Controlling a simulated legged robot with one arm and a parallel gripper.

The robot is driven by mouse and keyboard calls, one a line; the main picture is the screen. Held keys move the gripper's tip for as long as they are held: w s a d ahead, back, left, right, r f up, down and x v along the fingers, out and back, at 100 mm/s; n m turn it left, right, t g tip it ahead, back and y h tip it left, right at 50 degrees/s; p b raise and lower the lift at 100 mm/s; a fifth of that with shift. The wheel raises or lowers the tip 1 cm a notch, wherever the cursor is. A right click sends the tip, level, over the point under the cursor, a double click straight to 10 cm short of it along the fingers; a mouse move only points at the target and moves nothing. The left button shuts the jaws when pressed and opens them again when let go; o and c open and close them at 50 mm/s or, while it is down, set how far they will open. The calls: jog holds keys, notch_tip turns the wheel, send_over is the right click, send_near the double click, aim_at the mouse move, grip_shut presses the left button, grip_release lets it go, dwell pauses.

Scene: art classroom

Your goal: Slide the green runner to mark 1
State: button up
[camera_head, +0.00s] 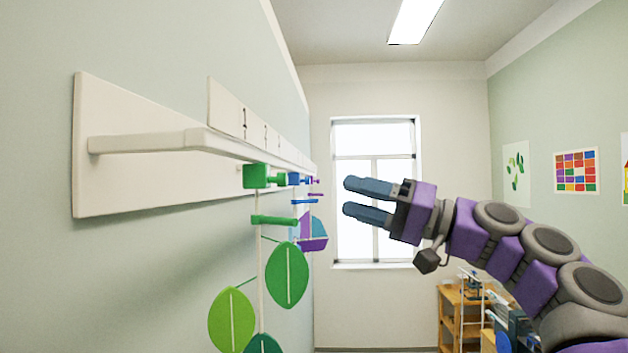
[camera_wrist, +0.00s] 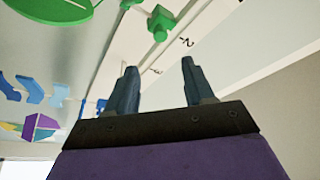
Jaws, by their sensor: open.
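The green runner (camera_head: 257,176) is a green block with a knob, on the underside of the white wall rail (camera_head: 160,143). Green leaf shapes (camera_head: 287,275) hang below it on a white cord. In the wrist view the runner (camera_wrist: 160,22) is ahead of the fingertips, beside a mark that looks like a 2 (camera_wrist: 187,42). The mark cards (camera_head: 245,122) are above the rail; their digits are hard to read in the head view. My gripper (camera_head: 348,196) is open and empty, right of the runner and apart from it. Its fingers also show in the wrist view (camera_wrist: 160,70).
A wooden shelf (camera_head: 450,310) stands at the lower right. The space between my gripper and the rail looks clear.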

aim_at(286, 185)
jog(key=x, duration=0.4)
jog(key=f+x, duration=0.1)
jog(key=x, duration=0.3)
jog(key=s+a+f+p+x, duration=0.1)
jog(key=x, duration=0.3)
jog(key=shift+s+r, duration=0.1)
jog(key=d, duration=0.1)
jog(key=d+r, duration=0.1)
jog(key=d, duration=0.1)
jog(key=w+d, duration=0.1)
jog(key=d, duration=0.1)
jog(key=shift+r+p, duration=0.3)
jog(key=shift+p, duration=0.05)
jog(key=a, duration=0.5)
jog(key=shift+a+f, duration=0.2)
jog(key=shift+a, duration=0.1)
jog(key=shift+c, duration=0.3)
jog(key=shift+a, duration=0.1)
jog(key=shift+c, duration=0.7)
jog(key=shift+d, duration=0.7)
jog(key=c, duration=0.5)
jog(key=shift+a, duration=0.1)
grip_shut()
